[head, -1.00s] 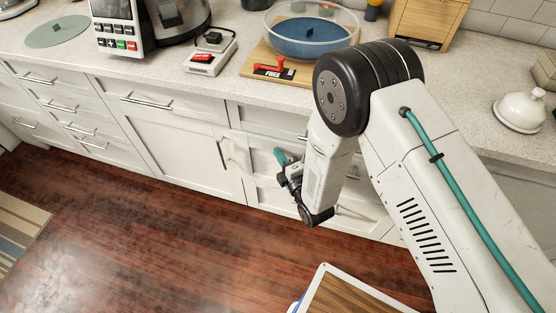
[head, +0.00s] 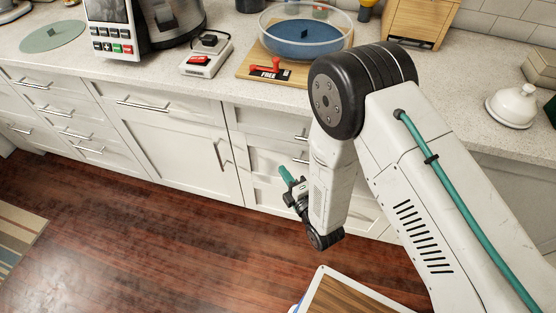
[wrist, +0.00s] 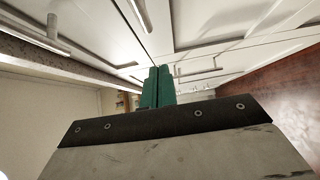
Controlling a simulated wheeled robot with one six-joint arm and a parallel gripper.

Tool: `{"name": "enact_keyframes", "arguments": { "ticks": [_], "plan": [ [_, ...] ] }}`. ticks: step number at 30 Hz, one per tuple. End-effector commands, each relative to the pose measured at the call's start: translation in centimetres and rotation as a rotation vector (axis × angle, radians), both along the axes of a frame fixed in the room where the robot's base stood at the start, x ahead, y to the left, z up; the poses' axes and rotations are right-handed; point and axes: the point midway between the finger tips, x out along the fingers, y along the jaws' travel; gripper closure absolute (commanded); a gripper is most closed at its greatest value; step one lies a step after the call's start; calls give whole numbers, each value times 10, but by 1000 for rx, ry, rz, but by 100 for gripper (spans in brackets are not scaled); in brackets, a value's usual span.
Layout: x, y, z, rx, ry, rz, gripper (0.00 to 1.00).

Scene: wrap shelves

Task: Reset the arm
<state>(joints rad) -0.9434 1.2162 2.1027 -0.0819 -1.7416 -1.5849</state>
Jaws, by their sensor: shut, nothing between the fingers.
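My gripper (head: 286,174) is in front of the white lower cabinets, below the countertop edge, in the head view. Its teal fingers are together and hold nothing. In the wrist view the shut fingers (wrist: 157,86) stand up beyond the dark wrist plate, with cabinet fronts and handles behind them. My arm rises on the right of the head view and bends at a black elbow joint, its forearm hanging down steeply.
The countertop (head: 215,85) holds a device with buttons (head: 113,42), a white switch box (head: 205,59), a wooden board (head: 300,74) with a red-handled clamp-like piece, a clear round bowl (head: 306,35) and a white domed dish (head: 515,104). The wooden floor (head: 150,240) at left is open.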

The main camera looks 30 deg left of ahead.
Motion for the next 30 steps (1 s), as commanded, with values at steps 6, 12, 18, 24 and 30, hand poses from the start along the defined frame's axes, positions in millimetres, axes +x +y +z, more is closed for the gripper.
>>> {"name": "enact_keyframes", "arguments": {
  "ticks": [6,12,18,24,30],
  "plan": [
    [-23,-29,-1,-1,2,9,100],
    [-29,-41,0,1,1,7,100],
    [-29,-42,0,0,1,7,100],
    [-31,-43,-26,-44,171,0,100],
    [-47,-72,-96,-282,625,-109,100]
  ]
}}
